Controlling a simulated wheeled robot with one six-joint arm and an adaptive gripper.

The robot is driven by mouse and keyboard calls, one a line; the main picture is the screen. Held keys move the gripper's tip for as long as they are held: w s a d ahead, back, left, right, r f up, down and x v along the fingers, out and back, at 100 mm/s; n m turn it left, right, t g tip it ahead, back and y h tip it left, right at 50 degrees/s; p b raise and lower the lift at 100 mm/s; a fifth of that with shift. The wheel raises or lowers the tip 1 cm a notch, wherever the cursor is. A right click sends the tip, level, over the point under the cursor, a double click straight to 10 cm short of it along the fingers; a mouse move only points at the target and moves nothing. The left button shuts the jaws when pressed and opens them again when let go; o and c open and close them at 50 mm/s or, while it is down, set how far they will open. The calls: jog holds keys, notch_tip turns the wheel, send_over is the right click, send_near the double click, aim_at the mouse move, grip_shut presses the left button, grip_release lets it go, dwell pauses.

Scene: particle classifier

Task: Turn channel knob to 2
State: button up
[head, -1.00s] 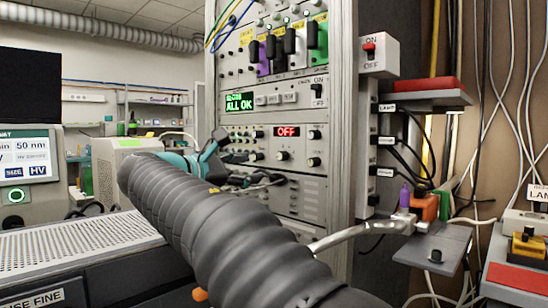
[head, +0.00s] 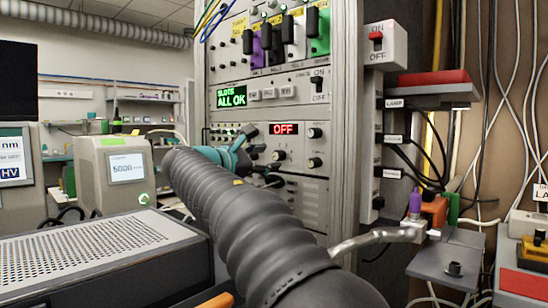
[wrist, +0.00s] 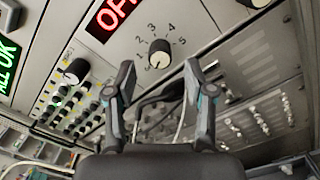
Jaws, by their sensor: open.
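A black round knob (wrist: 159,54) with a number scale around it sits on the grey panel in the wrist view. A pale mark shows at its lower edge; I cannot tell which number it points to. In the head view a knob (head: 279,154) sits under the red OFF display (head: 285,129), just right of my gripper (head: 252,150). In the wrist view my gripper (wrist: 158,76) is open and empty. Its two fingertips stand apart, one on each side below the knob, and I see no contact. The OFF display also shows in the wrist view (wrist: 112,14).
Other knobs (head: 314,162) and a second black knob (wrist: 76,71) are close by. Cables (wrist: 155,105) run behind the fingers. A green ALL OK display (head: 231,97) is above left. A perforated box (head: 105,250) stands at the front left.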

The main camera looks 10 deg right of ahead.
aim_at(275, 157)
jog(key=shift+x, duration=1.75)
grip_shut()
